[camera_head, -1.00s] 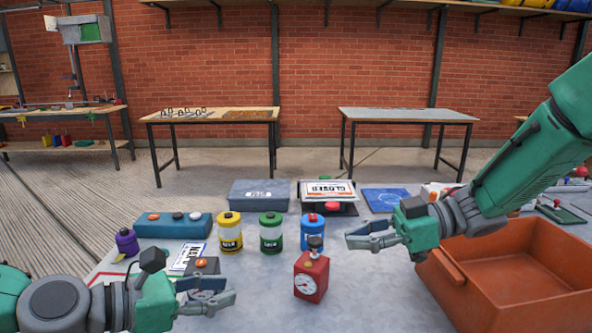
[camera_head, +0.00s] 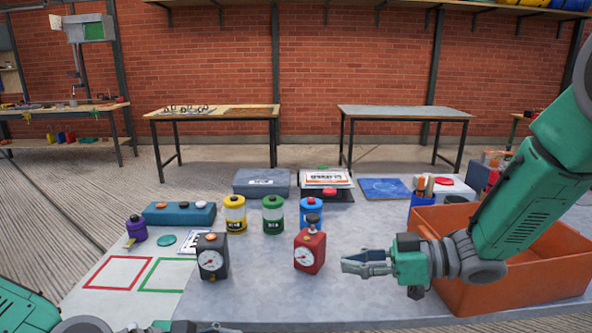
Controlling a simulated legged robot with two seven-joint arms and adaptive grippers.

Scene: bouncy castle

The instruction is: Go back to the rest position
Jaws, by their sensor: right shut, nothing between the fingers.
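My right gripper (camera_head: 350,263) is shut and empty. It is low over the grey table (camera_head: 300,305), to the right of the red gauge box (camera_head: 309,250) and left of the orange bin (camera_head: 510,283); its arm passes in front of the bin. My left gripper (camera_head: 205,327) shows only as a sliver at the bottom edge, below the black gauge box (camera_head: 212,257). Its fingers are mostly cut off, so their opening is unclear.
Yellow (camera_head: 235,214), green (camera_head: 272,214) and blue (camera_head: 311,212) canisters stand behind the gauge boxes. A teal button box (camera_head: 180,213) and purple container (camera_head: 136,229) are at left. Red (camera_head: 118,273) and green outlined squares on the mat are empty. The front middle of the table is clear.

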